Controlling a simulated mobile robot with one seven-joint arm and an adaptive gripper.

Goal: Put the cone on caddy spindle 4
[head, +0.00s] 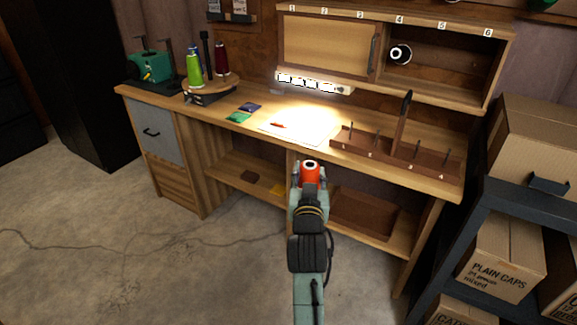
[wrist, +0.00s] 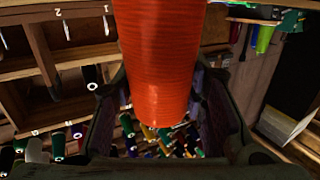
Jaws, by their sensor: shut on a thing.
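The orange-red thread cone (head: 310,174) is in my gripper (head: 310,182), held in front of the bench's front edge, below the tabletop in the head view. In the wrist view the cone (wrist: 158,60) fills the top middle between the two dark fingers (wrist: 158,115). The wooden caddy (head: 390,152) stands at the right of the bench top, with a tall central handle and thin bare spindles. Spindle 4 (head: 443,157) is the rightmost, above the label 4. My gripper is left of and in front of the caddy, apart from it.
A cabinet (head: 325,45) with a numbered top edge stands behind; a dark-and-white spool (head: 400,54) sits inside. A lit paper (head: 300,127), a carousel of cones (head: 209,85) and a green machine (head: 150,66) are left of the caddy. Shelving with boxes (head: 505,255) borders the right.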

